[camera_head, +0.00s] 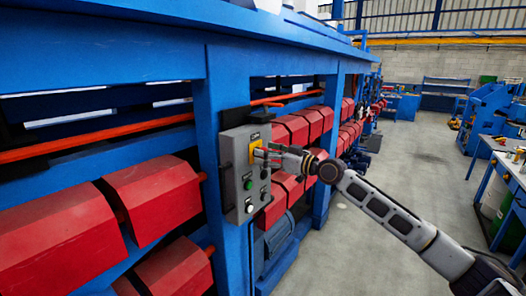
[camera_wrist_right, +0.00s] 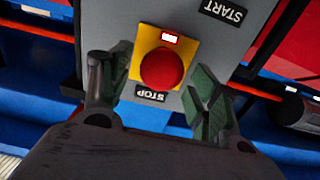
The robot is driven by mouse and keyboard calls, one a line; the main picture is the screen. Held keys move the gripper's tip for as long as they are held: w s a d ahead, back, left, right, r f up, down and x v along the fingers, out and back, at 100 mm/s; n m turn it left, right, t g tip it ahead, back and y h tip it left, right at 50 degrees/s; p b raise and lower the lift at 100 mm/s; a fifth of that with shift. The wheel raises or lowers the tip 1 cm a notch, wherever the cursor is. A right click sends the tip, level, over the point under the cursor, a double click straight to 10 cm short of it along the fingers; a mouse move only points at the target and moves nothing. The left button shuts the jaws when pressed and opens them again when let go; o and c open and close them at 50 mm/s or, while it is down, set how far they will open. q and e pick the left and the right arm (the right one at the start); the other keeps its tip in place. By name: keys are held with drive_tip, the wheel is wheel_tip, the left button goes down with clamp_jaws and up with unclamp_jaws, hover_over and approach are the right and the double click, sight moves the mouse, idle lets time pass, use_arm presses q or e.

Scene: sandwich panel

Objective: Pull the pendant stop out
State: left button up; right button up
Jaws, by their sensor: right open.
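The grey pendant box (camera_head: 231,175) is fixed to a blue upright of the machine in the head view. Its red round stop button (camera_wrist_right: 161,69) sits on a yellow plate (camera_wrist_right: 143,38) with a STOP label below it in the wrist view. In the head view the yellow plate (camera_head: 254,147) shows, but the button is largely hidden by my right gripper. My right gripper (camera_head: 266,155) is open in front of the button. In the wrist view its two fingers stand on either side of the button, with visible gaps. My left gripper is not in view.
A green button (camera_head: 249,185) and other small controls sit on the pendant below the stop. Red blocks (camera_head: 152,197) and blue beams (camera_head: 208,120) surround the pendant. Open floor (camera_head: 375,160) lies to the right, with blue benches beyond.

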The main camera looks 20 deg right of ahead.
drive_tip(key=shift+x, duration=0.95)
